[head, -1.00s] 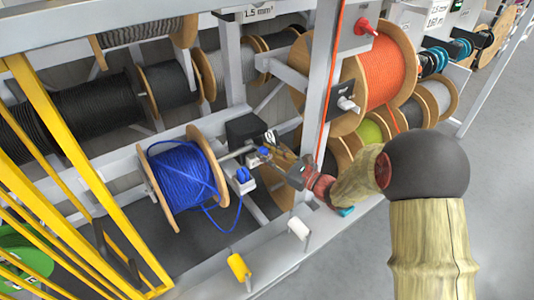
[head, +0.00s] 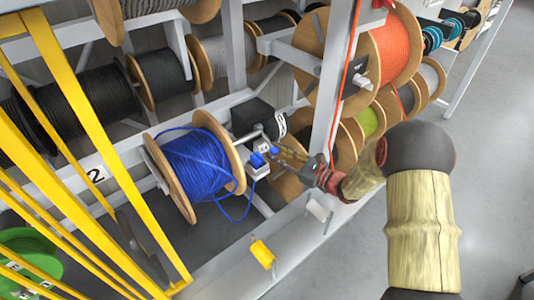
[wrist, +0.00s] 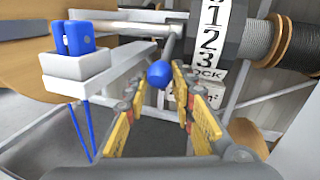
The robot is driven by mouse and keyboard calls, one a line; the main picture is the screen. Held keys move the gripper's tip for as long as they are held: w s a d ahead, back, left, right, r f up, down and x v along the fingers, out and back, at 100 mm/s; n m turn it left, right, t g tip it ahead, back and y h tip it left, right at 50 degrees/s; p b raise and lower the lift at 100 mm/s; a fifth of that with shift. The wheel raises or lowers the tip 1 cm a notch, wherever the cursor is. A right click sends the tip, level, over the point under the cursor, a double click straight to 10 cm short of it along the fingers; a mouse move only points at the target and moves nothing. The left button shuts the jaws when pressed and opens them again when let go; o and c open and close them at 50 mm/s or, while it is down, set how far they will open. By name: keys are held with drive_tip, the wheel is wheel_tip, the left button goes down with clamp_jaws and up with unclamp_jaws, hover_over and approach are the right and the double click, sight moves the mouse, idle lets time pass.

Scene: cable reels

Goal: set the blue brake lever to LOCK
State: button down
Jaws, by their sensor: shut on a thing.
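The blue brake lever shows in the wrist view as a blue ball knob (wrist: 158,74) on a grey rod that comes down from a horizontal grey bar. My gripper (wrist: 160,78) has its yellow-padded fingers on both sides of the knob and is shut on it. In the head view the gripper (head: 281,151) reaches in from the right to the blue knob (head: 273,150). A white scale strip (wrist: 211,40) with black numbers stands behind and right of the knob.
A blue block (wrist: 75,38) sits on a white bracket (wrist: 75,66) left of the knob. The blue cable reel (head: 195,165) is left of the gripper. A grey post (head: 335,90) stands close to my arm. Yellow bars (head: 90,130) stand at the left.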

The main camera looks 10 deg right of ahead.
drive_tip(key=f+y+b, duration=0.1)
drive_tip(key=b, duration=0.1)
drive_tip(key=w+a+f+t+y+b, duration=0.1)
drive_tip(key=b, duration=0.1)
drive_tip(key=shift+w+f+n+t, duration=0.1)
drive_tip(key=shift+f+n+t, duration=0.2)
drive_tip(key=shift+f+n, duration=0.1)
drive_tip(key=c, duration=1.9)
unclamp_jaws()
drive_tip(key=shift+w, duration=0.1)
drive_tip(key=shift+o, duration=0.4)
drive_tip(key=shift+w+a+f, duration=0.1)
drive_tip(key=shift+w+a, duration=0.05)
drive_tip(key=o, duration=0.3)
drive_tip(key=shift+r, duration=0.2)
